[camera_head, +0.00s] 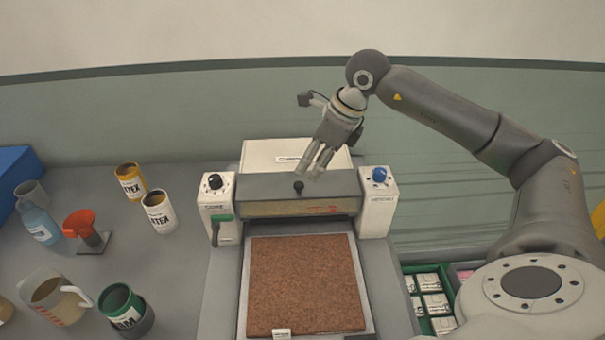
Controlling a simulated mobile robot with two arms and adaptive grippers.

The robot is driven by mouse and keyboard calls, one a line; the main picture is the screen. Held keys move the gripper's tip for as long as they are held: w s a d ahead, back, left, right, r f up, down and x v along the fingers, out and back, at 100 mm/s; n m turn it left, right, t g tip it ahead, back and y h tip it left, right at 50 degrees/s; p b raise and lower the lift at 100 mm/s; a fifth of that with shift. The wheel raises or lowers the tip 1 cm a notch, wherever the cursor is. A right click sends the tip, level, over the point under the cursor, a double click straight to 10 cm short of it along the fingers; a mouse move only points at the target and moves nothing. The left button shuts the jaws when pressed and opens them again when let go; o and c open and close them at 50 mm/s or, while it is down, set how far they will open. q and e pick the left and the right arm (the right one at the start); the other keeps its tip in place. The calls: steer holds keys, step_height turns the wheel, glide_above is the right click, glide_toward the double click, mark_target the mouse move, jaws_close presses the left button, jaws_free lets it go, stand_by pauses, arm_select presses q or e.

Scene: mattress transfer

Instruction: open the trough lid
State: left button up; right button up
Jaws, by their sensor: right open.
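A grey lid (255,188) with a small black knob (298,187) lies across the machine between its two white side posts. It looks closed, and I take it to be the trough lid. My right gripper (309,171) reaches down from above and behind, with its fingers pointing at the lid. The fingers are apart and empty, with the tips close to the knob on its upper right. I cannot tell whether they touch the lid. The inside of the trough is hidden. My left gripper is not in view.
The left post (217,207) has a black knob, the right post (378,202) a blue one. A brown mat (304,285) lies in front. Cans, a bottle (40,223), a funnel (80,224) and a jug (52,298) stand left. A green crate (430,298) is at right.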

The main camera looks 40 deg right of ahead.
mark_target(299, 184)
steer(key=p+x, duration=0.1)
steer(key=x, duration=0.2)
steer(key=shift+a+f, duration=0.15)
steer(key=f, duration=0.1)
steer(key=w+f, duration=0.1)
steer(key=shift+w+f, duration=0.25)
steer(key=shift+f, duration=0.05)
steer(key=shift+w+a+f+p, duration=0.1)
steer(key=shift+f+p, duration=0.2)
steer(key=shift+p, duration=0.05)
steer(key=shift+a+f, duration=0.15)
steer(key=c, duration=0.7)
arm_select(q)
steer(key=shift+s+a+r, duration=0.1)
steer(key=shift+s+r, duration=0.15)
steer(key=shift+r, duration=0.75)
arm_select(e)
jaws_close()
